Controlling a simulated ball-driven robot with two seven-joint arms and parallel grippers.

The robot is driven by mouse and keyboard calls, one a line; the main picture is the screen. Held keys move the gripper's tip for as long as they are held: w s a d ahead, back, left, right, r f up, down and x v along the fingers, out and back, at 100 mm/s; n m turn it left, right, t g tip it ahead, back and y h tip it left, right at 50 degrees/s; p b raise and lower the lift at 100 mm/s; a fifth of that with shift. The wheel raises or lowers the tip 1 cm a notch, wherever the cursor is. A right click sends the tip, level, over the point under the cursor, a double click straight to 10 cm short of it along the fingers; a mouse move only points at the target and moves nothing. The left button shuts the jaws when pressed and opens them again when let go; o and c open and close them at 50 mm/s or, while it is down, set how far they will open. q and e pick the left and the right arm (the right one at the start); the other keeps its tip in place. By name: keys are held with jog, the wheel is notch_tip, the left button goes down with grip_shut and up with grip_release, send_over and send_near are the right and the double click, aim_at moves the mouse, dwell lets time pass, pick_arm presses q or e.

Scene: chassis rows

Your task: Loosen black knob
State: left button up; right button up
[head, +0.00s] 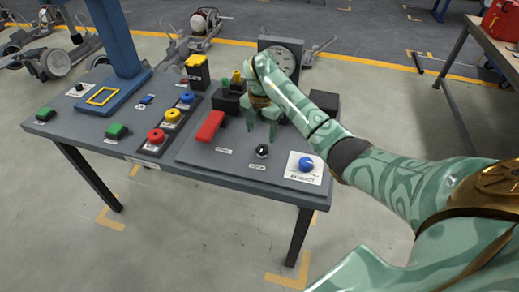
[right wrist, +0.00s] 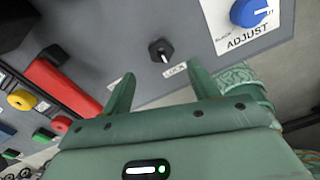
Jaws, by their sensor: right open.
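The black knob (head: 262,151) sits on the right part of the grey bench panel, with a small label in front of it. In the right wrist view the black knob (right wrist: 160,50) shows a white pointer line and the label "LOCK" beside it. My right gripper (head: 262,132) is above the panel, just behind the knob in the head view. In the right wrist view the right gripper (right wrist: 162,88) is open and empty, its two fingers apart, with the knob beyond the tips and between them. My left gripper is not in view.
A blue ADJUST knob (head: 306,164) on a white plate is right of the black knob. A red lever (head: 210,126) is to its left. A round gauge (head: 284,60) stands behind. Several coloured buttons and a blue post (head: 112,35) occupy the bench's left half.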

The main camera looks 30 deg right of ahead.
aim_at(262, 148)
notch_tip(262, 148, down, 7)
jog(key=shift+s+d+r+b, duration=0.1)
jog(key=shift+s+r+b, duration=0.1)
jog(key=shift+b, duration=0.85)
jog(key=shift+w+f, duration=0.15)
jog(key=shift+f, duration=0.25)
jog(key=shift+r, duration=0.1)
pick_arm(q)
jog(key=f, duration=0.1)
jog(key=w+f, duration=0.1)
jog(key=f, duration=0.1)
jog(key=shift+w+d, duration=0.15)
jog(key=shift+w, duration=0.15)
pick_arm(e)
jog(key=c, duration=1)
